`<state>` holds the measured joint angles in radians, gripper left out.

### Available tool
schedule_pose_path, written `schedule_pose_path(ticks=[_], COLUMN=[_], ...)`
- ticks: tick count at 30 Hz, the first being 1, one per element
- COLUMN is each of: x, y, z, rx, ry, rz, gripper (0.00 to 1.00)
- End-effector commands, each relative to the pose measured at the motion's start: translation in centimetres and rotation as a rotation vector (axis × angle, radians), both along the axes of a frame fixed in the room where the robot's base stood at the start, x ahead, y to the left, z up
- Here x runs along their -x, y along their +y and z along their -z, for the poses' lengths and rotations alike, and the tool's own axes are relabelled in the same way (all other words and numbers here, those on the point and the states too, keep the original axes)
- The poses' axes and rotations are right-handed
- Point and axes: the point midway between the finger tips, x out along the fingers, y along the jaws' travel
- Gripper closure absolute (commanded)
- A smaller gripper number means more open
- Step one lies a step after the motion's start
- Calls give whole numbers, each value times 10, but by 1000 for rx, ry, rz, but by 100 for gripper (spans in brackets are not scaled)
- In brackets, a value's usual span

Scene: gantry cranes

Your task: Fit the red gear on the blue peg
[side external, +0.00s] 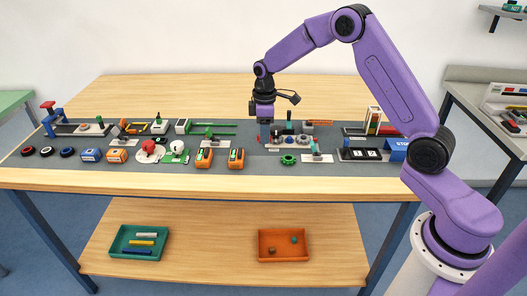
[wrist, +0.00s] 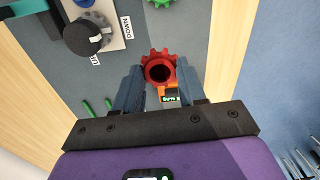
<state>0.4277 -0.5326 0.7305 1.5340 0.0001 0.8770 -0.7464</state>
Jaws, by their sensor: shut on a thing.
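The red gear (wrist: 147,60) is between the two fingertips of my gripper (wrist: 158,73) in the wrist view, with its dark centre hole facing the camera. The jaws are shut on it. In the side view my gripper (side external: 265,138) points down over the middle of the grey mat, left of a pale board with small parts. The gear is too small to make out clearly there.
A green gear (side external: 289,160) lies on the grey mat (side external: 262,161) in front of the board. Orange meters (side external: 236,158) stand to the left. In the wrist view a dark knob (wrist: 84,36) sits on a labelled panel. Many small devices crowd the mat.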

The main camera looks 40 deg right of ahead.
Motion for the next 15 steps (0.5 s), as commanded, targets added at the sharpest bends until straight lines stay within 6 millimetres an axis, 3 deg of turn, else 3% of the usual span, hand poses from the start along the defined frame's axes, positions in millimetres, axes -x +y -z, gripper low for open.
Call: schedule_pose_path(ticks=[9,15], x=[-7,-6], y=[-91,-123], z=[-5,-7], rx=[1,0], ry=[1,0], rz=[53,65], gripper=[87,87])
